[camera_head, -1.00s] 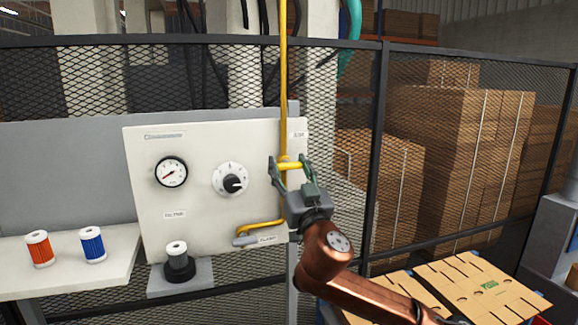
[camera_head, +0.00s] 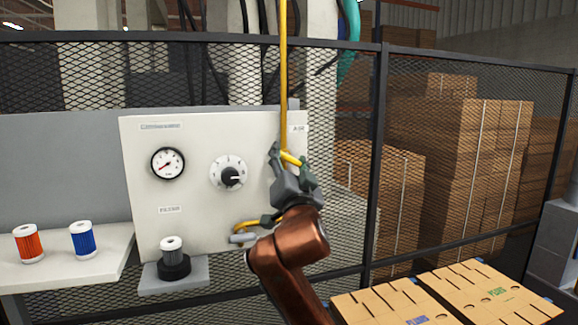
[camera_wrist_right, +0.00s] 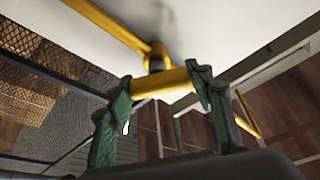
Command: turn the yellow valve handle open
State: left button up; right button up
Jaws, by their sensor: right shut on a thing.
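The yellow valve handle (camera_head: 292,158) is a short bar near the right edge of the white panel, at the foot of a vertical yellow pipe (camera_head: 283,75). The bar tilts, its right end lower in the head view. My right gripper (camera_head: 290,163) is shut on the handle, its fingers at the two ends of the bar. In the right wrist view the yellow bar (camera_wrist_right: 165,82) spans between the green-grey fingertips (camera_wrist_right: 160,90), with its pivot behind it. My left gripper is not in view.
The white panel (camera_head: 195,130) carries a gauge (camera_head: 168,163) and a black-and-white knob (camera_head: 229,173). Orange (camera_head: 28,243) and blue (camera_head: 82,239) filters stand on the left shelf. A mesh fence (camera_head: 350,100) runs behind.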

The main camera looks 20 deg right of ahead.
jog(key=m+g+h, duration=0.1)
jog(key=m, duration=0.3)
jog(key=shift+a, duration=0.1)
jog(key=m+g+h+p, duration=0.1)
jog(key=m, duration=0.2)
jog(key=m+g+p, duration=0.1)
jog(key=m, duration=0.1)
jog(key=m+p, duration=0.2)
jog(key=shift+m+g+h, duration=0.3)
jog(key=shift+g, duration=0.1)
jog(key=shift+d+f+m+g+p, duration=0.15)
jog(key=shift+m+g+p, duration=0.25)
jog(key=shift+m+p, duration=0.6)
jog(key=o, duration=1.2)
jog(key=shift+d, duration=0.15)
